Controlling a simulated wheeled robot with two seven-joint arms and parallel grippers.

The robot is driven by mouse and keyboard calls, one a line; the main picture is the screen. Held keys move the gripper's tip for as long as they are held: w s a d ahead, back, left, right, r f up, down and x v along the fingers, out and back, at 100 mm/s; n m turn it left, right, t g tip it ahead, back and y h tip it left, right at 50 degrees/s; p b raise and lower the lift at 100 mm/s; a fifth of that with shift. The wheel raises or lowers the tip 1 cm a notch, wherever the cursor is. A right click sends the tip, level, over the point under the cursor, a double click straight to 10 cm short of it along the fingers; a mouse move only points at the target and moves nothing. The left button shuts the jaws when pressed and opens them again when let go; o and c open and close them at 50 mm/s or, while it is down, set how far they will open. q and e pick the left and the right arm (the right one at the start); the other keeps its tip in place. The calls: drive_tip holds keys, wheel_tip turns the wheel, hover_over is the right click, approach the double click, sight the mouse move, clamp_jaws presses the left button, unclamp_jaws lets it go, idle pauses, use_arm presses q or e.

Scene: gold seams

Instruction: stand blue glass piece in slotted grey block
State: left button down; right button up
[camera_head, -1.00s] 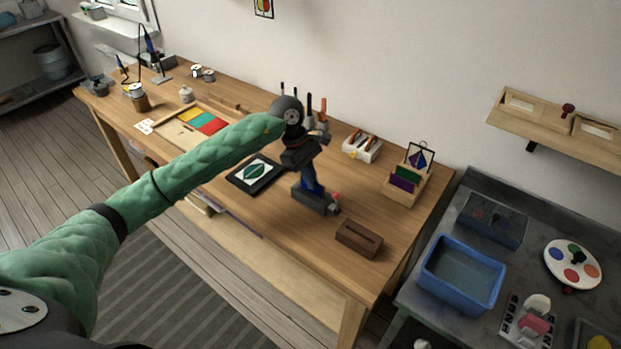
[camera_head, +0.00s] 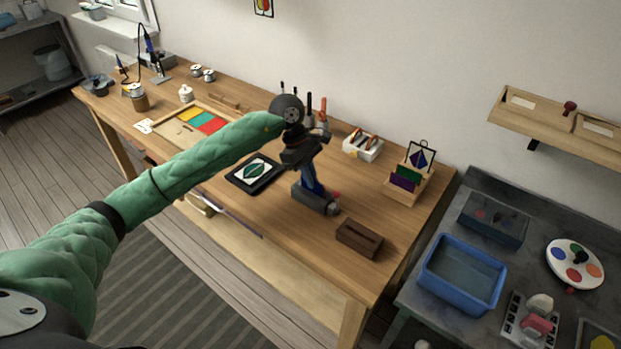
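The blue glass piece (camera_head: 311,181) shows as a narrow upright blue strip below my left gripper (camera_head: 306,172). Its lower end is at the slotted grey block (camera_head: 309,197), which lies on the wooden table. The slot is hidden, so I cannot tell whether the piece is seated in it. My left gripper points down right above the block, at the blue piece. Its fingers are dark and small, and I cannot tell whether they grip the piece or are apart around it. A small red thing shows at the block's right end. My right gripper is not in view.
A black-framed leaf panel (camera_head: 257,173) lies left of the block. A brown slotted block (camera_head: 359,239) lies front right. A wooden rack (camera_head: 404,196) with coloured glass and a white tool holder (camera_head: 363,148) stand behind. Tabletop between these is clear.

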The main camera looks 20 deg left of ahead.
use_arm(q)
drive_tip(key=shift+f, duration=0.1)
idle(0.3)
drive_tip(key=c, duration=1.1)
unclamp_jaws()
drive_tip(key=shift+r, duration=3.55)
